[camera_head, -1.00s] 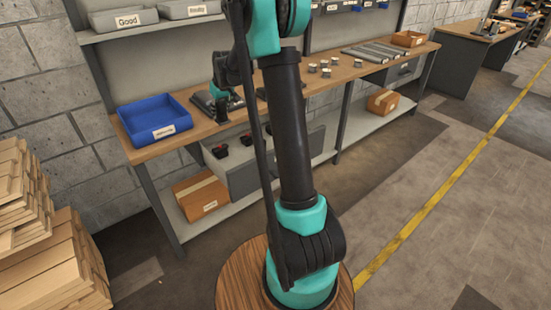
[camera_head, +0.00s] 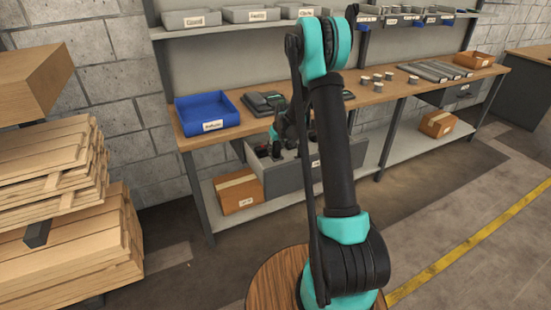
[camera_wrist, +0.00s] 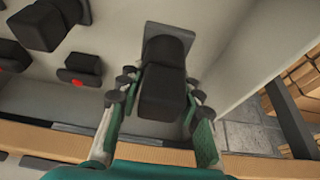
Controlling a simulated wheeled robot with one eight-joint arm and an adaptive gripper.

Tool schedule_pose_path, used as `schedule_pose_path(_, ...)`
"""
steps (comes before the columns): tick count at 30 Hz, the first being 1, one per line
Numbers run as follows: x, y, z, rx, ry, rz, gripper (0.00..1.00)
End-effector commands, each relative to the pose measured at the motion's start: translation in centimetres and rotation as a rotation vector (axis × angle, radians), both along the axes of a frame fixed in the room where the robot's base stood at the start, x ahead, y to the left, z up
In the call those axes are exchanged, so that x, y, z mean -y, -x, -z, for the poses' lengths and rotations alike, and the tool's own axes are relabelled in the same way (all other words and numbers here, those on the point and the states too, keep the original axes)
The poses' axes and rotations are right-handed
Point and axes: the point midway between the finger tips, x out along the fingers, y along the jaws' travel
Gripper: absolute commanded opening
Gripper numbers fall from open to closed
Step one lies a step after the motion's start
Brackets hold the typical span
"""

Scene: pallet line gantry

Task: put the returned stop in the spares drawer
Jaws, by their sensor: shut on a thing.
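The returned stop (camera_wrist: 163,92) is a black, blocky piece between the fingers of my gripper (camera_wrist: 158,88) in the wrist view. My gripper is shut on its sides. The spares drawer (camera_head: 305,178) is a grey drawer pulled out under the bench in the head view. My gripper (camera_head: 276,148) is over its left part, pointing down. In the wrist view the held stop is over the pale drawer floor (camera_wrist: 110,32), near the drawer's side wall (camera_wrist: 238,62). Whether it touches the floor, I cannot tell. A black piece with a red mark (camera_wrist: 82,70) lies to its left.
Another black block (camera_wrist: 45,22) is in the drawer, upper left in the wrist view. A blue bin (camera_head: 207,125) stands on the bench above, beside dark trays (camera_head: 262,103). A cardboard box (camera_head: 238,192) is on the lower shelf. Stacked boards (camera_head: 55,165) stand at the left.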

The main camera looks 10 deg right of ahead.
Motion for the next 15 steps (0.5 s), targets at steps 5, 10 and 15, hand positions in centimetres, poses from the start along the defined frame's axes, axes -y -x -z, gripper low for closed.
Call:
schedule_pose_path(5, 0.0, 0.0, 1.5, 0.0, 0.0, 0.0, 0.0)
schedule_pose_path(10, 0.0, 0.0, 2.9, 0.0, 0.0, 0.0, 0.0)
schedule_pose_path(15, 0.0, 0.0, 5.1, 0.0, 0.0, 0.0, 0.0)
